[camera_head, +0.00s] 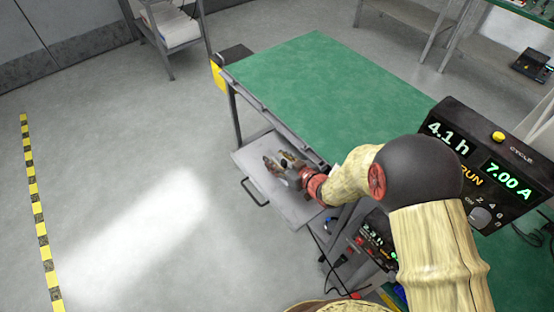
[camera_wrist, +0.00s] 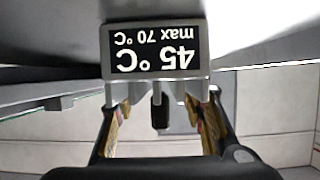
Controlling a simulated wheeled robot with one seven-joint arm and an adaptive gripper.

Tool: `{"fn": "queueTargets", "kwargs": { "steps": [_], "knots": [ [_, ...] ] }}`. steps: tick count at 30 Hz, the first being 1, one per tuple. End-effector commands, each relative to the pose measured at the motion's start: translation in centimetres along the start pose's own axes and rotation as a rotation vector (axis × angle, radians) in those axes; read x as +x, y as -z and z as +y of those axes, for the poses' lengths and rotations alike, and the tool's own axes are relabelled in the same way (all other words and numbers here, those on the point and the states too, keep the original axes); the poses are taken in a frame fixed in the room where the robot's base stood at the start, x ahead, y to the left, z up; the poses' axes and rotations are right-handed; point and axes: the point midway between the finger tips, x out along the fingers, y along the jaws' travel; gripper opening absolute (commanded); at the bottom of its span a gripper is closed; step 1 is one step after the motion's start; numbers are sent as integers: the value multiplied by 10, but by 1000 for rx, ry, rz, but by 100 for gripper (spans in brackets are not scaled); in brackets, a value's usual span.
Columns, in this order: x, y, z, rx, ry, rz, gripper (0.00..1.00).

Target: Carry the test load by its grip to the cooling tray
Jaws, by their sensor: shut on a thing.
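The test load (camera_wrist: 190,32) shows in the wrist view as a grey-framed block with an upside-down display reading 45 °C, max 70 °C. A small dark piece, perhaps its grip (camera_wrist: 160,114), hangs below the display between my fingers. My gripper (camera_wrist: 160,108) is shut on the test load; the exact contact is hard to see. In the head view my gripper (camera_head: 284,163) is low beside the green-topped bench, over a grey pull-out tray (camera_head: 262,190) with a front handle, which may be the cooling tray. I cannot tell whether the load touches it.
The green bench top (camera_head: 325,85) is bare and lies just behind my gripper. A black unit (camera_head: 490,165) reading 4.1 h and 7.00 A stands at the right. A second device and cables (camera_head: 370,245) sit below. Open floor (camera_head: 130,200) lies at the left.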

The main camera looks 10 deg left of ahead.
Motion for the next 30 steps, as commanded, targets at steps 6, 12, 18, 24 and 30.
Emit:
{"fn": "queueTargets", "kwargs": {
  "steps": [6,12,18,24,30],
  "knots": [
    [0,-1,0,0,0,0,52],
    [0,-1,0,0,0,-1,59],
    [0,0,0,0,0,-1,59],
    [-14,3,1,1,-2,-1,59],
    [-54,4,1,3,-3,-2,59]
  ]
}}
